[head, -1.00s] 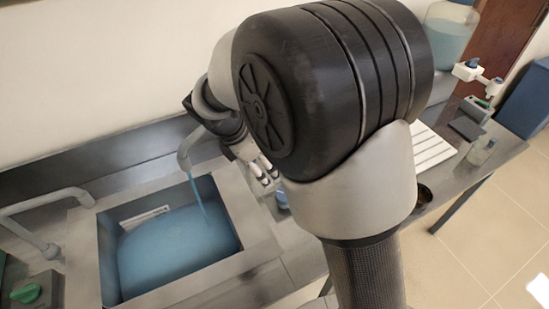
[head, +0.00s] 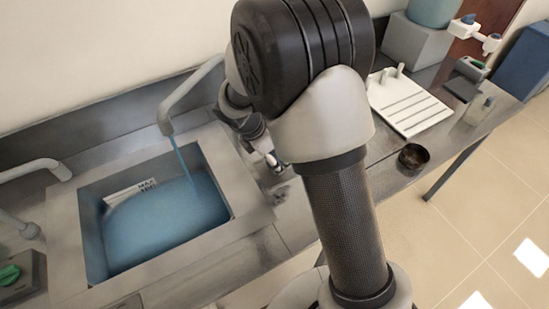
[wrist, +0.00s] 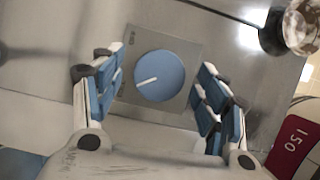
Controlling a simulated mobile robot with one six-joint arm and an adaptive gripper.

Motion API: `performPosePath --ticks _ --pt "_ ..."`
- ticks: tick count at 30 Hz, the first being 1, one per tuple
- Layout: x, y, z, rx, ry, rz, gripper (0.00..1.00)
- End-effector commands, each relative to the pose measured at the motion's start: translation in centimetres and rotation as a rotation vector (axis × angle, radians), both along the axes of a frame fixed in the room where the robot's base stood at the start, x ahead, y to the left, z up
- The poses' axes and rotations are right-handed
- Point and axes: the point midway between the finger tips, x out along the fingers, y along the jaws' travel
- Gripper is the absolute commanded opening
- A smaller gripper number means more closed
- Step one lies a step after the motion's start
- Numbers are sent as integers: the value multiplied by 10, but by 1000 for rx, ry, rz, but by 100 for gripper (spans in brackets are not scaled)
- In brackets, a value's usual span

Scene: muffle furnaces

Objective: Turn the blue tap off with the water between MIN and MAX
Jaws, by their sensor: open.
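The blue tap knob (wrist: 160,75) is round with a white pointer line, on a grey square plate, in the wrist view. My gripper (wrist: 160,64) is open, its blue-padded fingers on either side of the knob with gaps. In the head view my gripper (head: 272,160) is partly hidden by my arm, right of the sink. The grey spout (head: 180,98) pours a blue stream into the sink (head: 62,225). Blue water (head: 165,225) covers its floor. A white label (head: 130,192) on the back wall reads MAX above the water; I cannot make out MIN.
A second spout (head: 35,168) and a green knob (head: 10,275) are at the left. Right of my arm are a white slotted tray (head: 410,105), a dark bowl (head: 413,157) and a small bottle (head: 480,108). A red block marked 150 (wrist: 292,145) shows in the wrist view.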

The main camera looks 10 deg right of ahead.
Motion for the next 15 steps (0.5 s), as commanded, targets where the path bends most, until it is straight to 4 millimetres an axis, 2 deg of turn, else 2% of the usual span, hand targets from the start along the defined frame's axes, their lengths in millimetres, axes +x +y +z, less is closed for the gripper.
performPosePath --ticks 10,15 --pt "0 -2 -4 0 1 0 67" --pt "0 -1 -4 0 1 0 56"
